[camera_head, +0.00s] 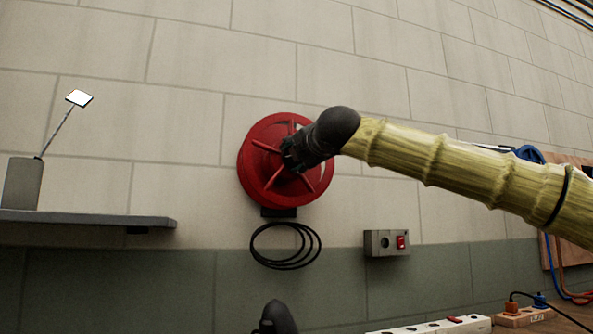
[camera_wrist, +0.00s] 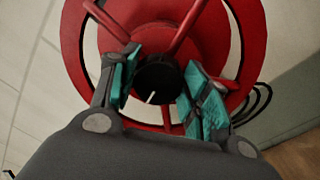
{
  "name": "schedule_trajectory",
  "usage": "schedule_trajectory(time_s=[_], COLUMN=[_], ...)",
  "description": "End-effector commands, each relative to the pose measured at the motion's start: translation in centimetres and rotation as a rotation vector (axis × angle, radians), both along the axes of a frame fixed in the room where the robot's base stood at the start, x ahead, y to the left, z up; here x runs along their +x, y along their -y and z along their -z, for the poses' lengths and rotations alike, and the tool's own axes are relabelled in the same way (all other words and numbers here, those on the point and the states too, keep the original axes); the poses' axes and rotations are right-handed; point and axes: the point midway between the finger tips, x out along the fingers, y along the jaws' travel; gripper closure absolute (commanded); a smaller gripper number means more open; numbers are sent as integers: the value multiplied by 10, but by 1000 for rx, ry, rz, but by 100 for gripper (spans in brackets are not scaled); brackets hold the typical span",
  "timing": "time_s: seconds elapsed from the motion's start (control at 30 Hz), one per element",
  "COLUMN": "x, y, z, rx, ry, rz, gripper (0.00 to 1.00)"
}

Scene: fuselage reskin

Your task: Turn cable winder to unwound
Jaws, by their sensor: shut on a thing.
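The cable winder (camera_head: 257,178) is a red spoked reel on the block wall. It fills the upper part of the wrist view (camera_wrist: 150,12). At its centre is a round black knob (camera_wrist: 155,84) with a white mark pointing down and slightly left. My gripper (camera_head: 297,154) reaches the reel from the right and covers its hub in the head view. In the wrist view my gripper (camera_wrist: 158,80) has its teal-padded fingers on either side of the knob, shut on it. A loop of black cable (camera_head: 282,266) hangs below the reel.
A grey box with a red switch (camera_head: 401,242) is on the wall to the lower right. A shelf (camera_head: 85,219) with a grey container (camera_head: 22,184) is at the left.

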Motion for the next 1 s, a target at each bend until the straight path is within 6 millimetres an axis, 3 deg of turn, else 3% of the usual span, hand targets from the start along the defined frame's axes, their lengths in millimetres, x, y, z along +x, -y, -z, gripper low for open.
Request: schedule_trajectory(time_s=[0.03, 0.4, 1.0], x=[1, 1, 1], y=[1, 1, 0], z=[6, 4, 2], rx=[35, 238, 296], ry=[-11, -77, -98], rz=[2, 2, 2], gripper=[77, 77, 77])
